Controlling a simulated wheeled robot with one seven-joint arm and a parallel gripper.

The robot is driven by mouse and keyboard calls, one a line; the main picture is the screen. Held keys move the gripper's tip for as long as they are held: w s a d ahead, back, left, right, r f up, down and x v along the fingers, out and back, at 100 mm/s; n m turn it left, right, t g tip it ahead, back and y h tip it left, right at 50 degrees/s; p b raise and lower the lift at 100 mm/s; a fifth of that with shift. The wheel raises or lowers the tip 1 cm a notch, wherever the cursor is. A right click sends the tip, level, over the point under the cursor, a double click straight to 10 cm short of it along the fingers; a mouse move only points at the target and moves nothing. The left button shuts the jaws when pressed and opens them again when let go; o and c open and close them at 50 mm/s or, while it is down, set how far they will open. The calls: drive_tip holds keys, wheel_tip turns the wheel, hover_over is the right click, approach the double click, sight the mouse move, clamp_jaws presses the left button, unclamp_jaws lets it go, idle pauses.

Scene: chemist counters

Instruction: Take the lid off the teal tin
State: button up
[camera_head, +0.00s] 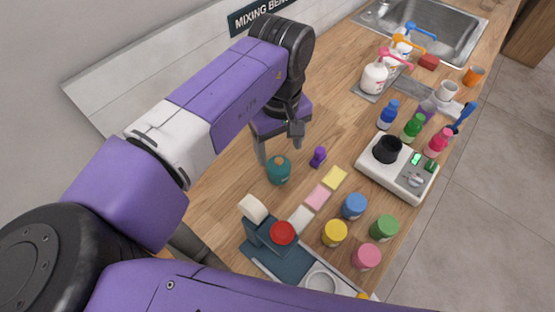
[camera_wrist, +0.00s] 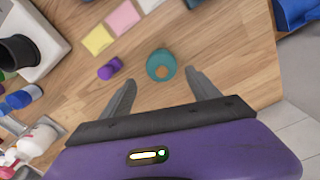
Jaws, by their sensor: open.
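The teal tin (camera_head: 278,172) stands upright on the wooden counter, with its lid on top showing a small knob. In the wrist view the teal tin (camera_wrist: 161,65) is seen from above, with an orange-brown round spot near its lower edge. My gripper (camera_head: 278,147) is open and empty, with its fingers above and just behind the tin in the head view. In the wrist view my gripper (camera_wrist: 160,85) has its two fingers spread, and the tin lies just beyond the tips, between their lines. I cannot tell the exact height gap.
A small purple object (camera_head: 318,157) stands close to the tin's right. Yellow, pink and white cards lie nearby. Several coloured jars, including a blue one (camera_head: 354,206), stand at front right. A red-topped dispenser (camera_head: 282,233) is in front; a hotplate (camera_head: 398,168) stands right.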

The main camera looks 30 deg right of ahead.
sight(279, 160)
drive_tip(key=shift+a+f+p, duration=0.2)
drive_tip(key=shift+f+p, duration=0.2)
drive_tip(key=shift+f, duration=1.75)
drive_tip(key=shift+s, duration=0.1)
drive_tip(key=c, duration=1.5)
